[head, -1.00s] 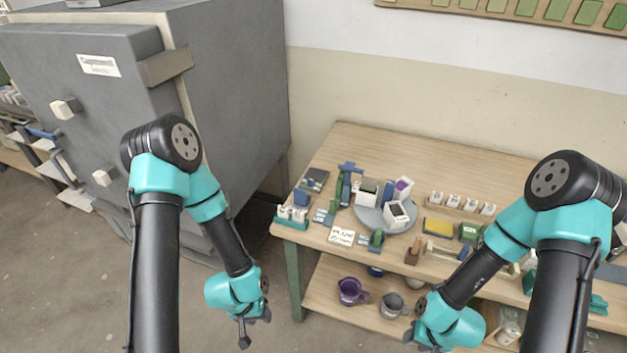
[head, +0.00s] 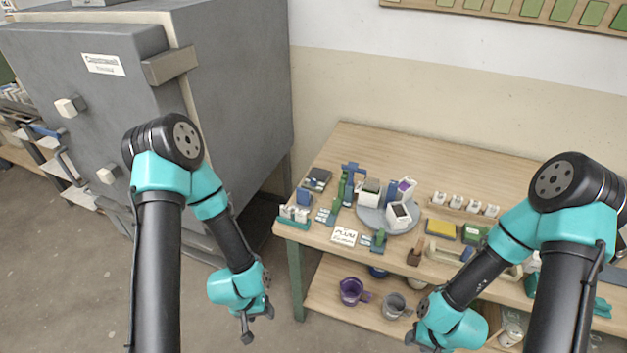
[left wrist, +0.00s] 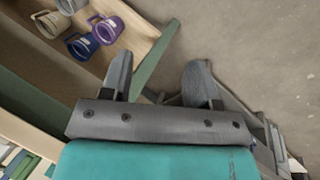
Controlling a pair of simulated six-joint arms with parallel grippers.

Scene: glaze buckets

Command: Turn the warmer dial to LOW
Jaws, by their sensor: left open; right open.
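I cannot make out a warmer dial for certain in either view. A small dark flat-topped device (head: 317,179) sits at the back left of the table; no dial marking on it is legible. My left gripper (head: 257,325) hangs open and empty in front of the table's left end, below the tabletop. It also shows in the left wrist view (left wrist: 158,78), with its two fingers apart over the floor beside the lower shelf. My right gripper (head: 424,344) is low at the bottom edge, in front of the lower shelf and partly cut off.
The wooden table (head: 400,150) carries a round grey turntable (head: 372,219) with white containers, a PLUM card (head: 345,236) and a yellow block (head: 440,228). A purple mug (head: 351,290) and grey mug (head: 393,305) stand on the lower shelf. A large grey cabinet (head: 240,90) is left.

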